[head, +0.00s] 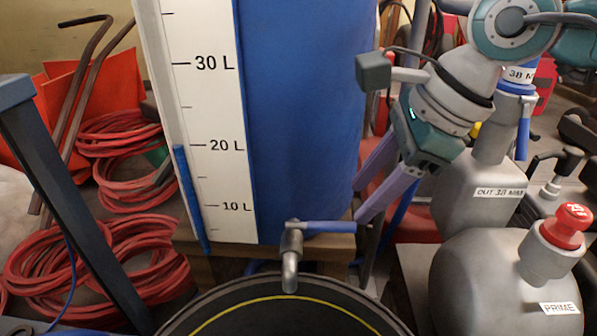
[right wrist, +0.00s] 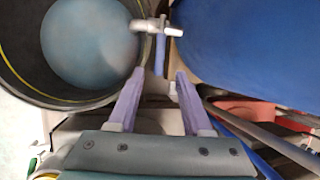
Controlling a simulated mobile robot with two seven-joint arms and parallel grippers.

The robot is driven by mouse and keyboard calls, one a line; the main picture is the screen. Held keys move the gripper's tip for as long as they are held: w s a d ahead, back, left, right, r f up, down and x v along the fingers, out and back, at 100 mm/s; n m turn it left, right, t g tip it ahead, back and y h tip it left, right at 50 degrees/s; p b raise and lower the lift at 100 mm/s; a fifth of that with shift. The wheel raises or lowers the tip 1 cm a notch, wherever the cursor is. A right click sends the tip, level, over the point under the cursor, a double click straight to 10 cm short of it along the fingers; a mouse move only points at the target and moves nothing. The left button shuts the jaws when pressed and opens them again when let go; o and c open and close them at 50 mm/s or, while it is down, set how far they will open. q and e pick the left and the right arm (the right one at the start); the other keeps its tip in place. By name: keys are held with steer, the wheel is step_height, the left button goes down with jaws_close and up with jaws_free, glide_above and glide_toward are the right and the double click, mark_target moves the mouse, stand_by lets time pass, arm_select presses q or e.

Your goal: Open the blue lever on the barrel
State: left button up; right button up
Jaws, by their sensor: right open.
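The blue barrel (head: 305,110) stands upright at the centre of the head view, with a white litre scale on its left side. A grey metal tap (head: 291,258) sticks out near its bottom. The blue lever (head: 327,227) lies level on the tap and points right. My right gripper (head: 360,203) is open and empty, with purple fingers, just right of the lever's free end. In the right wrist view, the lever (right wrist: 159,56) points between the two open fingertips (right wrist: 160,77), and I cannot tell whether they touch it. My left gripper is not in view.
A black tub (head: 180,322) with a yellow line stands below the tap. Coiled red hoses (head: 95,265) and a dark post (head: 70,190) are at left. A grey tank marked PRIME (head: 475,285), with a red knob (head: 567,225), stands close at right.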

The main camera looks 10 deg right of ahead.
mark_target(338, 224)
steer(key=b+x, duration=0.2)
steer(key=x, duration=0.4)
steer(key=shift+b, duration=0.3)
steer(key=c, duration=0.6)
jaws_close()
stand_by(0.4)
